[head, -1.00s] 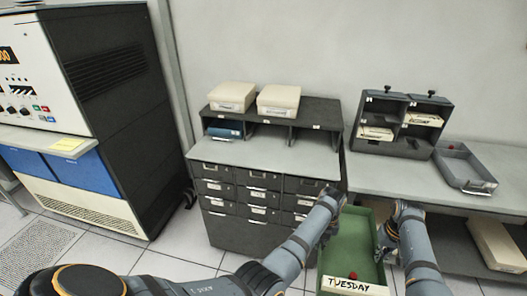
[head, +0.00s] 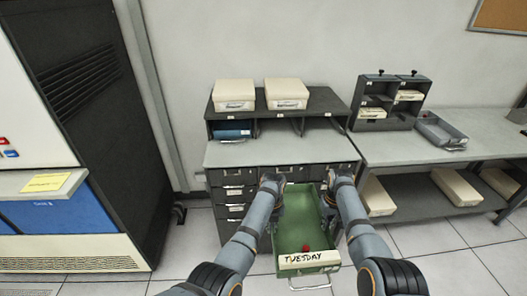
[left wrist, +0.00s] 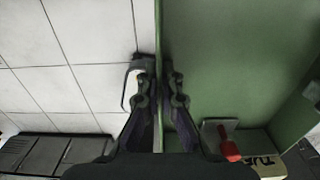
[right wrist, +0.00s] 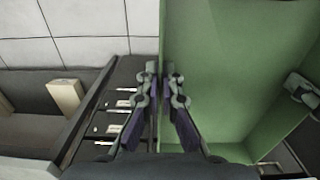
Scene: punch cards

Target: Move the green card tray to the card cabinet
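The green card tray (head: 295,222) with a TUESDAY label is held level in front of the card cabinet (head: 225,155), a grey unit with several labelled drawers and a shelf on top. A small red object (head: 306,248) shows by the label. My left gripper (head: 272,182) is shut on the tray's left wall; the left wrist view shows its fingers (left wrist: 160,78) on both sides of that wall. My right gripper (head: 334,180) is shut on the right wall, its fingers (right wrist: 160,78) straddling it. The tray hides part of the drawers.
Two cream boxes (head: 234,93) (head: 287,92) stand on the cabinet's shelf, with a blue box (head: 232,129) in its left bay. The cabinet's counter is clear. A side table (head: 480,140) at right bears a pigeonhole rack (head: 385,98) and a grey tray (head: 440,132).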

